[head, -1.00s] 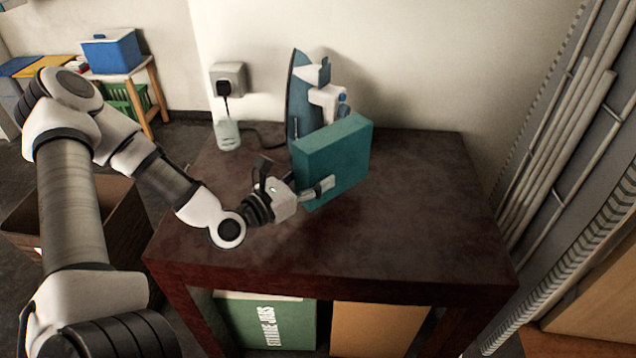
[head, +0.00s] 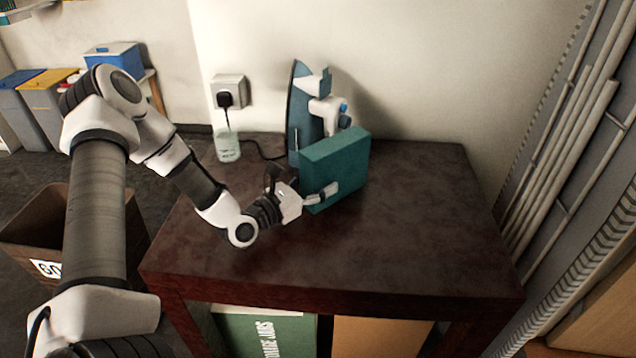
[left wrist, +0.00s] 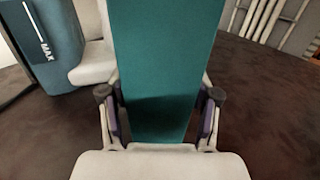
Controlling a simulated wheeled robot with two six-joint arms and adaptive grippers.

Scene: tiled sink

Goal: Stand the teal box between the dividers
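The teal box (head: 336,168) is upright above the dark table, just in front of the iron. My left gripper (head: 318,198) is shut on its near edge, with one finger flat against its right face. In the left wrist view the teal box (left wrist: 165,65) stands between the two finger pads of my left gripper (left wrist: 163,122). I cannot tell whether its bottom touches the table. No dividers can be made out in these views. My right gripper is not in view.
A teal and white iron (head: 303,105) stands upright behind the box. A socket with a plug (head: 228,92) and a clear jar (head: 227,147) are at the back left. The table's right half (head: 430,220) is clear. A brown bin (head: 40,215) is on the floor.

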